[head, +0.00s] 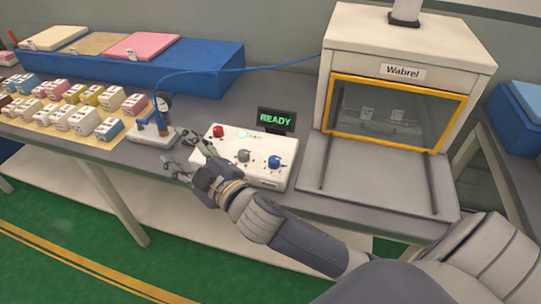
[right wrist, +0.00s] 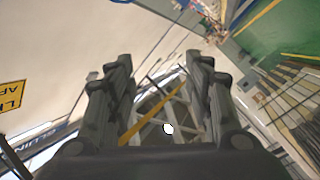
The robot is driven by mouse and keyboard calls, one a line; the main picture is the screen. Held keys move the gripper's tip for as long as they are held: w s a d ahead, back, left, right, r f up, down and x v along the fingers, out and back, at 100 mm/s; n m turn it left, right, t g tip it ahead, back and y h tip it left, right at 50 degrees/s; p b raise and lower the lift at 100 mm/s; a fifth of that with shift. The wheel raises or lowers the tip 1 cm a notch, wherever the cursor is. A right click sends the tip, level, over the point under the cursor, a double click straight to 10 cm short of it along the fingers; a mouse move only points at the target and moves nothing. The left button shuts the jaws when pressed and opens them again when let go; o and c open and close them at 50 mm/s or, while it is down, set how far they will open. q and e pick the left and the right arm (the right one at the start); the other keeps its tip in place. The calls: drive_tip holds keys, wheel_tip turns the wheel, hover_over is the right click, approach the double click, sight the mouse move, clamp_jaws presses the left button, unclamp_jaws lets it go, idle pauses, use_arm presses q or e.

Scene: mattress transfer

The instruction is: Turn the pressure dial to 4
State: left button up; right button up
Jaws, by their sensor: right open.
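A white control box (head: 246,178) sits at the front of the grey bench. It has a red button (head: 218,131), a grey dial (head: 243,156) and a blue dial (head: 274,162). Their labels and settings are too small to read, so I cannot tell which is the pressure dial. A black display (head: 276,120) behind the box shows "READY" in green. My right gripper (head: 180,150) is open and empty at the left front side of the box, left of both dials. In the right wrist view its two fingers (right wrist: 158,75) are spread apart. My left gripper is not in view.
A white chamber labelled "Wabrel" (head: 404,72) with a yellow-framed window stands right of the box. A small stand with a blue handle (head: 155,125) is close to my gripper. Coloured sample blocks (head: 78,92) and a blue platform (head: 200,68) are further left.

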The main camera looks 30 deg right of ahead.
drive_tip(key=s+a+r+n+g+y, duration=0.2)
drive_tip(key=a+r+n+g+y, duration=0.4)
drive_tip(key=n, duration=0.5)
drive_tip(key=s+a+r+n+g+y, duration=0.2)
drive_tip(key=a+r+n+g+y, duration=0.15)
drive_tip(key=a+n+y, duration=0.55)
drive_tip(key=n+g+h, duration=0.9)
drive_tip(key=n+h, duration=0.2)
drive_tip(key=h, duration=0.8)
approach(274, 159)
drive_tip(key=f+p, duration=0.1)
drive_tip(key=f, duration=0.3)
drive_tip(key=f+p, duration=0.1)
drive_tip(key=f, duration=0.4)
drive_tip(key=shift+s+f, duration=0.1)
drive_tip(key=shift+s, duration=0.1)
